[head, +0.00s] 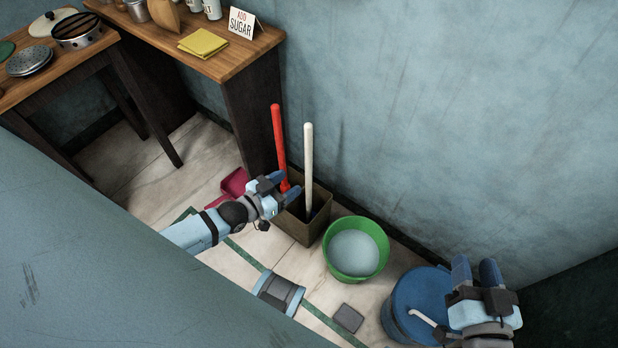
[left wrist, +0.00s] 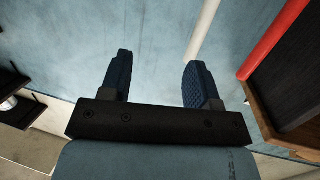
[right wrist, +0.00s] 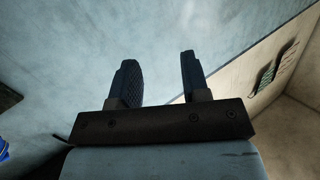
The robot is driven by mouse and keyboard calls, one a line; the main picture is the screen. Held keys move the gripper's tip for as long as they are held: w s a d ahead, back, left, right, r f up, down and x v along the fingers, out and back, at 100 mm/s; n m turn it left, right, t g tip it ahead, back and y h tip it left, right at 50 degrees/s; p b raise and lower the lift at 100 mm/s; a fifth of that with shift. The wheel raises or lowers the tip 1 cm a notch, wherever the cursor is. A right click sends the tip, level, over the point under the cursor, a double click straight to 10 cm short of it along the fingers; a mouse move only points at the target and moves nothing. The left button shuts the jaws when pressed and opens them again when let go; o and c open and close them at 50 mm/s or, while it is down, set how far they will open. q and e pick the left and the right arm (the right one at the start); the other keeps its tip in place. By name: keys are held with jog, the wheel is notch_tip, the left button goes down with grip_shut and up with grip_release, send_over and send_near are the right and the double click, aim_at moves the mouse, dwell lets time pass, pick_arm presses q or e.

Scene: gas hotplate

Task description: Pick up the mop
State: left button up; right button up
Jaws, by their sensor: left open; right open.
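Two long handles, one red (head: 278,140) and one white (head: 308,155), stand upright in a brown square bin (head: 306,230) by the wall. Their lower ends are hidden in the bin, so I cannot tell which is the mop. My left gripper (head: 284,186) is open and empty in front of the handles. In the left wrist view, the white handle (left wrist: 204,30) shows just beyond the right finger and the red handle (left wrist: 274,40) further right. Neither is between the fingers. My right gripper (head: 475,266) is open and empty, above the blue barrel.
A green bucket (head: 340,274) of pale liquid stands right of the bin, then a blue barrel (head: 403,318). A pink dustpan (head: 235,183) lies on the left. A wooden counter (head: 232,63) with a yellow cloth (head: 203,43) and a sugar sign (head: 242,23) stands behind.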

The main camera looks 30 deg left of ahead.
pick_arm(q)
jog(key=t+b, duration=0.2)
jog(key=b, duration=0.5)
send_near(306, 158)
jog(key=b+x, duration=0.2)
jog(key=x, duration=0.5)
jog(key=shift+w+r+b, duration=0.1)
jog(key=shift+w+b, duration=0.25)
jog(key=shift+b, duration=0.05)
jog(key=b+x, duration=0.2)
jog(key=x, duration=0.2)
jog(key=shift+w+d, duration=0.15)
jog(key=shift+w, duration=0.1)
jog(key=shift+w+d, duration=0.15)
jog(key=shift+w, duration=0.25)
pick_arm(e)
jog(key=a+f+y, duration=0.1)
jog(key=f+y, duration=0.1)
jog(key=a+f+t, duration=0.1)
jog(key=f, duration=0.1)
jog(key=shift+s+a+n+y, duration=0.25)
jog(key=shift+a+n+y, duration=0.05)
jog(key=shift+y, duration=0.1)
pick_arm(q)
jog(key=c, duration=1)
pick_arm(e)
jog(key=shift+r, duration=0.1)
